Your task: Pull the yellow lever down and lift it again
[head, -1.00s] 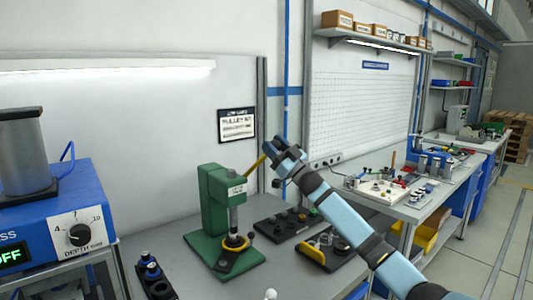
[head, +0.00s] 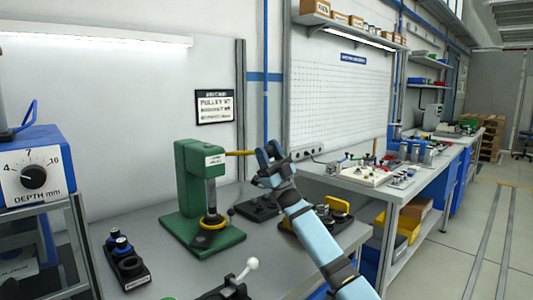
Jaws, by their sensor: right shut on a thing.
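The green press (head: 193,190) stands on the table. Its yellow lever (head: 240,153) sticks out to the right from the top of the press and lies about level. My right gripper (head: 263,158) is shut on the outer end of the yellow lever; its fingers hide that end. A yellow ring (head: 212,222) sits at the foot of the press spindle. My left gripper is not in view.
A black holder with dark knobs (head: 127,262) lies left of the press. A white-knobbed handle (head: 247,268) stands at the front. A blue machine (head: 40,165) stands at left.

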